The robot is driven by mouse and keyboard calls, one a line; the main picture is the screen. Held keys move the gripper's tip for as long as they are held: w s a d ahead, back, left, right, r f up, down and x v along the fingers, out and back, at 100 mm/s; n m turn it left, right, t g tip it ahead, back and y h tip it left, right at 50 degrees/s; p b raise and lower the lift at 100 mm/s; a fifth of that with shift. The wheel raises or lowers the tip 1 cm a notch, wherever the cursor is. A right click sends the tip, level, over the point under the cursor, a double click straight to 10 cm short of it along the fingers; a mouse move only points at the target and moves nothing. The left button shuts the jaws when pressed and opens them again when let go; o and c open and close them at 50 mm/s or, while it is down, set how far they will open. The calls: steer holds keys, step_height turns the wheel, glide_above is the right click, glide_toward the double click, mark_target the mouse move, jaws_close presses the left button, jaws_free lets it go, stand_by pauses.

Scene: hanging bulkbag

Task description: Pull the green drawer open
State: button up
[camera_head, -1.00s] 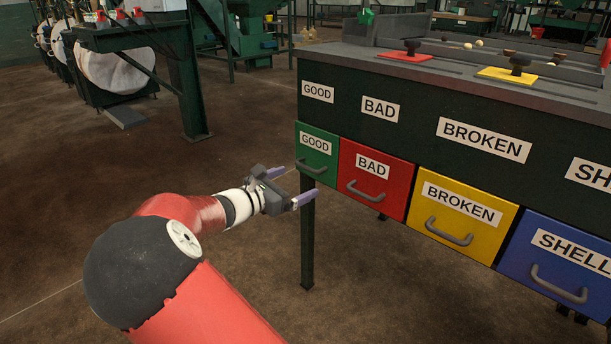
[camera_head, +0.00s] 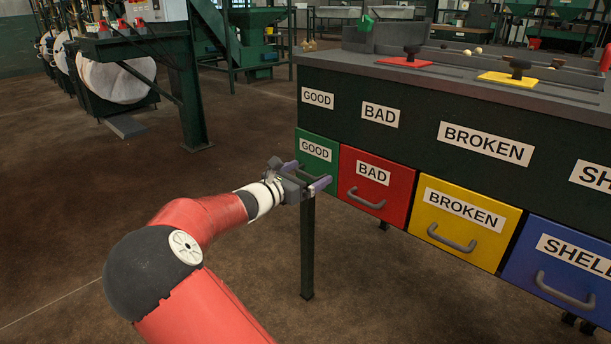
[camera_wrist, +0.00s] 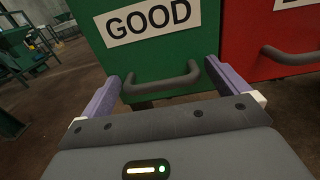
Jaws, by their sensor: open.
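The green drawer (camera_head: 318,148), labelled GOOD, is the leftmost in the row and looks shut. In the wrist view its green front (camera_wrist: 195,50) fills the upper middle, with its grey bar handle (camera_wrist: 160,82) low on it. My gripper (camera_head: 308,175) is open in front of the drawer. In the wrist view its purple fingers stand on either side of the handle, left and right, with the handle in the gap (camera_wrist: 162,88). I cannot tell whether a finger touches it. In the head view my gripper hides the handle.
The red BAD drawer (camera_head: 376,186), yellow BROKEN drawer (camera_head: 463,220) and blue SHELL drawer (camera_head: 560,262) line up to the right. A table leg (camera_head: 307,250) stands below my gripper. The floor (camera_head: 80,210) to the left is clear.

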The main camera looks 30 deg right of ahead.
steer(key=c, duration=1.2)
steer(key=p+v, duration=1.2)
steer(key=v, duration=1.2)
steer(key=shift+s+a+p, duration=0.1)
steer(key=shift+a+p, duration=0.1)
steer(key=shift+p, duration=0.1)
steer(key=shift+c, duration=0.2)
steer(key=o, duration=1.2)
steer(key=shift+o, duration=0.2)
steer(key=v, duration=0.7)
steer(key=shift+a, duration=0.35)
